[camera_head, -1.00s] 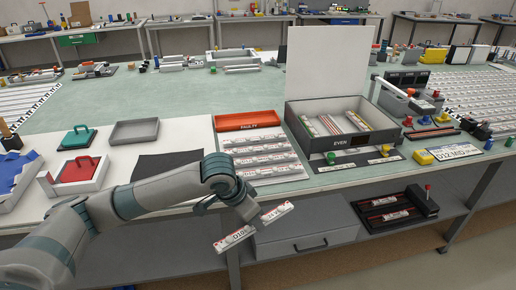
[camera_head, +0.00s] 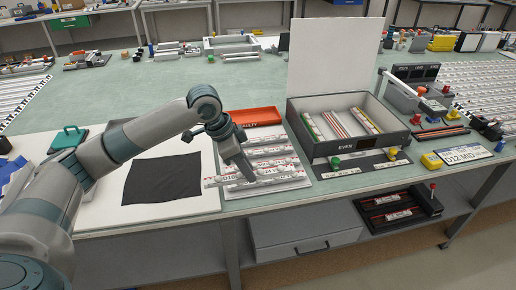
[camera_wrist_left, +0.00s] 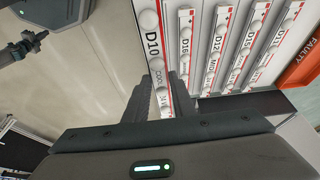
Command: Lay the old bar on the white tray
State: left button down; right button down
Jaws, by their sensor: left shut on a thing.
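The old bar, a white strip marked D10 (camera_head: 225,182), is in my left gripper (camera_head: 247,181) at the front part of the white tray (camera_head: 283,188). In the left wrist view the D10 bar (camera_wrist_left: 153,43) runs up from between the two fingers of the left gripper (camera_wrist_left: 165,88), lined up roughly with the other bars. Several similar bars (camera_head: 270,150) lie in rows on the tray behind it. I cannot tell whether the held bar touches the tray. My gripper hides part of the bar. My right gripper is not in view.
A red tray marked FAULTY (camera_head: 256,115) stands behind the white tray. An open case (camera_head: 350,148) with a raised lid stands to the right. A black mat (camera_head: 160,178) lies to the left. The table's front edge is close by.

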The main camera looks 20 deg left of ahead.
aim_at(250, 134)
jog(key=i+j, duration=0.35)
jog(key=i, duration=0.15)
jog(key=i+j, duration=0.4)
jog(key=i, duration=0.15)
